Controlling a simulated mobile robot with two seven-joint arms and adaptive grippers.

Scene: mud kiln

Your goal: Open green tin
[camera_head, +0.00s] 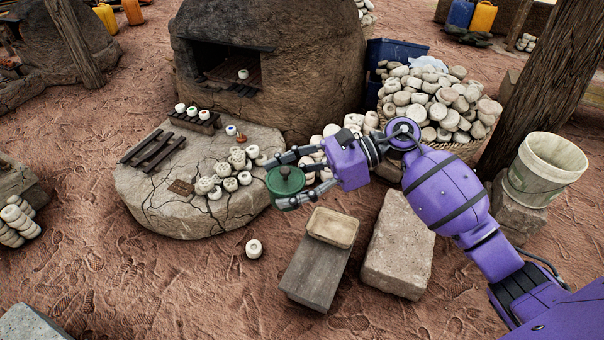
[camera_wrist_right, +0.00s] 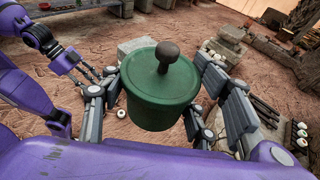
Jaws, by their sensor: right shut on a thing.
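A green tin (camera_head: 285,181) with a dark round knob on its lid is held in the air by my right gripper (camera_head: 291,180). In the right wrist view the tin (camera_wrist_right: 160,100) stands nearly upright between the fingers, and its lid (camera_wrist_right: 166,73) sits on top. The right gripper is shut on the tin's sides. My left gripper (camera_wrist_right: 90,76) shows at the left of the right wrist view, apart from the tin. Its fingers look spread and empty. It is not in the head view.
Below the tin is a cracked round stone slab (camera_head: 185,215) with several pale pots. A wooden block (camera_head: 317,270) and a stone block (camera_head: 399,245) stand nearby. A white bucket (camera_head: 546,168) is at the right. The sandy ground at the front left is mostly clear.

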